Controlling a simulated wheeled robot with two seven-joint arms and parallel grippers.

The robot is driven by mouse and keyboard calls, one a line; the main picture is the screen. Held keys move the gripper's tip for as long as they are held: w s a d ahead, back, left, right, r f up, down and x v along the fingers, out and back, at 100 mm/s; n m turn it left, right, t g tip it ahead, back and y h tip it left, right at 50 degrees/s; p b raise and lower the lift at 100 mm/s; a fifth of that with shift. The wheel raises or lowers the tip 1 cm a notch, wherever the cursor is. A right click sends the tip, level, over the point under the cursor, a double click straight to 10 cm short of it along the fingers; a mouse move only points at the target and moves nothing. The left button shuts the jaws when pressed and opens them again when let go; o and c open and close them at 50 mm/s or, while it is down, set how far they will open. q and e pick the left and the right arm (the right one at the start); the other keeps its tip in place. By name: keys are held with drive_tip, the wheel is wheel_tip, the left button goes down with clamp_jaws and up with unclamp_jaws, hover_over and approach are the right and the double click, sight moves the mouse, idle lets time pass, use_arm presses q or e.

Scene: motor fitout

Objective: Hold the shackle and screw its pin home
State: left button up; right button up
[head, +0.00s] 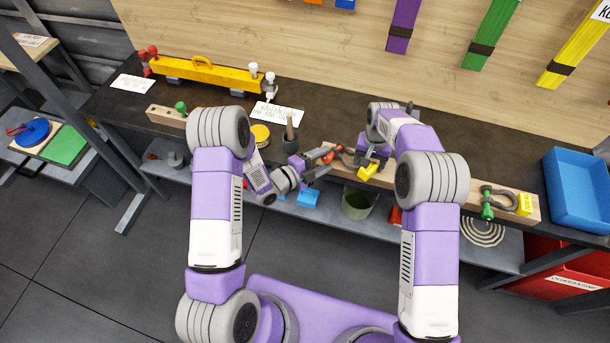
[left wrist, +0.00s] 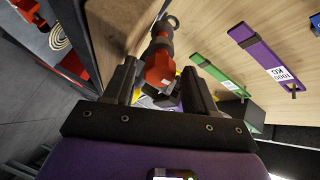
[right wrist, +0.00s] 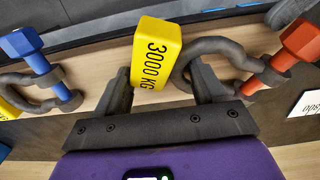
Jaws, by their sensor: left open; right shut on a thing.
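The shackle (right wrist: 228,50) is a dark grey bow with an orange-red pin (right wrist: 296,48) through its ears. A length of shank shows between the pin's hexagonal head and the nearest ear. A yellow 3000 KG tag (right wrist: 156,58) sits beside the bow. My right gripper (right wrist: 170,78) is shut on the shackle's bow near the tag; its fingertips are partly hidden. My left gripper (left wrist: 160,72) is open, with its fingers on either side of the red pin head (left wrist: 160,70). In the head view it is left of the pin (head: 328,156).
A wooden board (head: 340,168) lies along the bench's front edge. A blue-pinned shackle (right wrist: 40,60) is near my right gripper; a green-pinned one (head: 488,208) is at right. A blue bin (head: 578,190) stands at the right end. A yellow beam (head: 205,75) lies at back left.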

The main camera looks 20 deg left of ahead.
use_arm(q)
drive_tip(key=n, duration=0.2)
drive_tip(key=shift+f+n+t, duration=0.15)
drive_tip(key=shift+n+t, duration=0.15)
drive_tip(key=shift+n, duration=0.1)
drive_tip(key=n+t, duration=0.1)
drive_tip(key=n, duration=0.3)
drive_tip(key=shift+d+n+y, duration=0.15)
drive_tip(key=shift+n+y, duration=0.15)
drive_tip(key=shift+n, duration=0.1)
drive_tip(key=n, duration=0.3)
drive_tip(key=n+t+y, duration=0.1)
drive_tip(key=n, duration=0.3)
drive_tip(key=shift+t, duration=0.3)
drive_tip(key=v, duration=1.2)
drive_tip(key=shift+y, duration=0.3)
drive_tip(key=shift+s+d, duration=0.1)
use_arm(e)
drive_tip(key=o, duration=1.2)
drive_tip(key=shift+o, duration=0.2)
drive_tip(key=shift+r, duration=0.1)
wheel_tip(320, 180, up, 12)
